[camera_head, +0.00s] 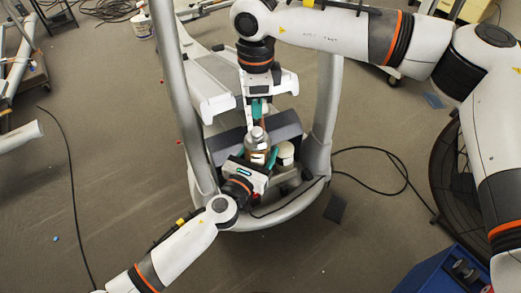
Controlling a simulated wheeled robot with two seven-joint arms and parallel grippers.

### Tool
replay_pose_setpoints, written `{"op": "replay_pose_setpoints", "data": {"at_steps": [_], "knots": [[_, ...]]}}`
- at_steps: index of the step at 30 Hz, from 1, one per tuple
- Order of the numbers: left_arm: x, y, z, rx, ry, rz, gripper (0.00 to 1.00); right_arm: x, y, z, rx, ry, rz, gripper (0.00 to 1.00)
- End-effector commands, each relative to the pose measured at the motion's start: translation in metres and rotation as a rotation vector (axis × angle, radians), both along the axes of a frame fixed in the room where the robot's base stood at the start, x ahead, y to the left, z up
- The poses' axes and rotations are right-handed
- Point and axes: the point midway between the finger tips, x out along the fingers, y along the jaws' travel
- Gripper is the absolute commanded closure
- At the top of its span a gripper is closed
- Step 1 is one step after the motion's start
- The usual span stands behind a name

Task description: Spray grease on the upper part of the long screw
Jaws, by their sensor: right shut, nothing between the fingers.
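A grease spray can (257,141) with a pale top stands upright inside the elliptical's frame. My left gripper (257,160) comes from the lower left, with its teal fingertips around the can's body. It appears shut on the can. My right gripper (258,110) points down from above, shut and empty, with its teal fingertips just over the can's top. I cannot tell whether they touch it. I cannot make out the long screw. The grippers and can cover the middle of the machine.
The elliptical's grey frame (327,110) surrounds both grippers, with uprights at left and right. A white container (286,152) stands right of the can. A black cable (385,152) lies on the floor at right. A blue crate (428,274) stands at lower right. Floor at left is mostly open.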

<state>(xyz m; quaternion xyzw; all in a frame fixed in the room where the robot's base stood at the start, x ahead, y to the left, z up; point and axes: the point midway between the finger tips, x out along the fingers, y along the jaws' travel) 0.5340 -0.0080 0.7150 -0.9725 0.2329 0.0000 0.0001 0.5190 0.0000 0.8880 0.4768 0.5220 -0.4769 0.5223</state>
Motion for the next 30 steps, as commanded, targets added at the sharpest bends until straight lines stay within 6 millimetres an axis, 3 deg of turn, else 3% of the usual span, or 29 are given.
{"op": "replay_pose_setpoints", "data": {"at_steps": [13, 24, 30], "knots": [[0.000, 0.000, 0.000, 0.000, 0.000, 0.000, 0.68, 0.000, 0.001, 0.011, 0.001, -0.001, 0.000, 1.00], [0.000, 0.000, 0.000, 0.000, 0.000, 0.000, 0.68, 0.001, 0.000, 0.085, 0.001, -0.002, -0.001, 1.00], [0.000, 0.000, 0.000, 0.000, 0.000, 0.000, 0.68, 0.001, 0.001, 0.113, 0.000, 0.000, 0.000, 1.00]]}}
